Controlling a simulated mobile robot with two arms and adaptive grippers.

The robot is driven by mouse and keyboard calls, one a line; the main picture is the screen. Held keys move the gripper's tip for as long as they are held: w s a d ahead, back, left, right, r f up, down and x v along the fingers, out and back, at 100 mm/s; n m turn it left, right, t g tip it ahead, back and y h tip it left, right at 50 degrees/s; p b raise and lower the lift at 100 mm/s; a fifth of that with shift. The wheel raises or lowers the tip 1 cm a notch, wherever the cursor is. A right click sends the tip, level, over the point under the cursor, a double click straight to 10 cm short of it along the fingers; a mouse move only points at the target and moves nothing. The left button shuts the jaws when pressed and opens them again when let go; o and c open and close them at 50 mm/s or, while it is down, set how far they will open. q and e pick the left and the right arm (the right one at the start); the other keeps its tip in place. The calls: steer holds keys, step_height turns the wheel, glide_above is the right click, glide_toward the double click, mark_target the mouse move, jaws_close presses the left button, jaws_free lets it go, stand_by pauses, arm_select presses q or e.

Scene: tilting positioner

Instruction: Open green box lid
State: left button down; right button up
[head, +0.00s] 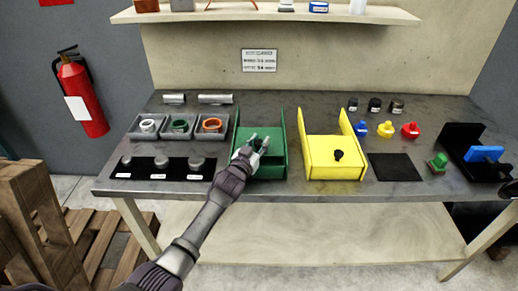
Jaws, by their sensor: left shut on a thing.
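The green box (274,169) stands on the bench left of centre, with raised side walls. Its green lid (258,133) lies between the walls, partly covered by my gripper. My left gripper (258,145) reaches over the box from the front. Its fingers are shut around a small dark knob on the lid, mostly hidden between them. The lid looks closed, though the hand hides its front part.
Grey trays (146,127) with rings and a black strip (162,169) lie to the left. Coloured knobs (386,130) and a black positioner with a blue plate (486,153) are at right.

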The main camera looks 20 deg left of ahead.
arm_select(q)
steer(key=c, duration=0.8)
jaws_free()
steer(key=shift+f, duration=0.1)
steer(key=shift+c, duration=0.2)
steer(key=s, duration=0.4)
steer(key=s+a, duration=0.1)
steer(key=s, duration=0.7)
steer(key=shift+a, duration=0.15)
